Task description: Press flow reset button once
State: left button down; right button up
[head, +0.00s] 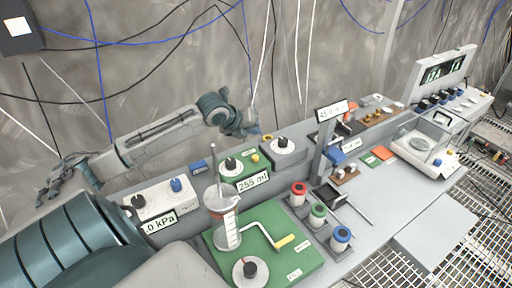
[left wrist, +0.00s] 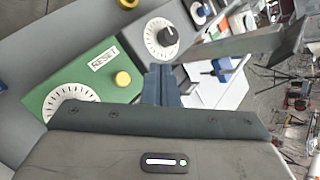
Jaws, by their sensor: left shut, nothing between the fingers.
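The flow reset button is a round yellow button (head: 255,158) on a green panel (head: 243,167) with a black-knobbed dial. In the left wrist view the yellow button (left wrist: 123,79) sits beside a white RESET label (left wrist: 103,60), just left of the fingers. My left gripper (head: 258,134) is shut and empty, behind and above the button in the head view. Its blue-grey fingers (left wrist: 161,72) are pressed together in the left wrist view. They appear apart from the button; the exact gap is hard to tell. My right gripper is not in view.
A grey panel with a white dial (head: 283,146) stands right of the button. A display reading 255 ml (head: 252,180) and a clear cylinder (head: 226,226) are in front. A post-mounted display (head: 332,111) rises at the right. The bench's right front (head: 385,210) is mostly clear.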

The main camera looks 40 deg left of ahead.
aim_at(253, 158)
pick_arm(q)
jog(key=shift+s+f+b, duration=0.2)
jog(key=shift+f+b, duration=2.5)
jog(key=shift+f, duration=1.25)
jog(key=shift+f+b, duration=0.3)
jog(key=shift+f, duration=0.15)
jog(key=shift+f+b, duration=0.35)
jog(key=shift+f, duration=0.1)
jog(key=shift+r+p, duration=0.6)
jog(key=shift+r, duration=0.3)
jog(key=shift+r, duration=0.1)
notch_tip(253, 158, up, 5)
jog(key=p, duration=0.3)
jog(key=shift+p, duration=0.35)
